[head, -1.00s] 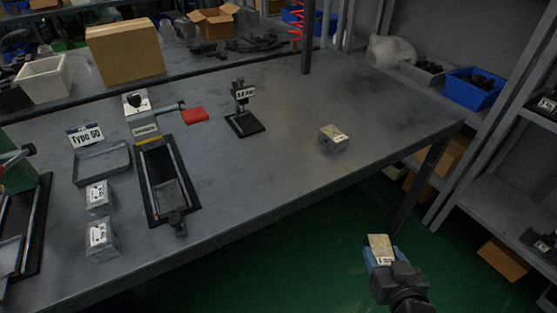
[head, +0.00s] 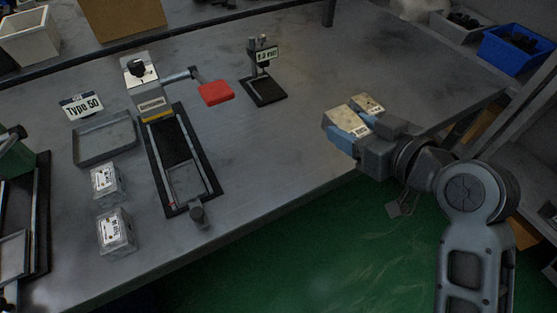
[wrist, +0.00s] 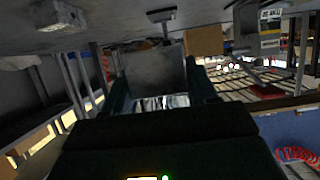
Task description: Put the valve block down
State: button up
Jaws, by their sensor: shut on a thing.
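My gripper (head: 354,131) is shut on a valve block (head: 343,117), a grey metal block with a pale top and a label. It holds the block over the table's front edge area at the right; the height above the top cannot be told. In the wrist view the held block (wrist: 157,72) sits between the two dark fingers. Another valve block (head: 369,103) stands on the table just behind the held one, partly hidden by it. Two more labelled valve blocks, a rear one (head: 108,183) and a front one (head: 116,233), stand at the left.
An empty grey tray (head: 104,140) lies by a "Type 50" sign (head: 82,106). A clamp fixture with a red handle (head: 216,93) and a rail stands right of it. A small gauge stand (head: 263,75) is farther back. The table (head: 275,145) is bare between the fixture and my gripper.

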jog(key=p, duration=0.1)
send_over(285, 171)
notch_tip(285, 171, down, 7)
jog(key=shift+r, duration=0.15)
jog(key=shift+f, duration=1.9)
jog(key=shift+f, duration=0.15)
jog(key=o, duration=1.4)
jog(key=shift+f, duration=0.1)
jog(key=shift+a+b+v, duration=0.15)
jog(key=shift+v, duration=1.8)
jog(key=shift+a+b+v, duration=0.15)
jog(key=shift+v, duration=1.85)
jog(key=shift+s, duration=0.15)
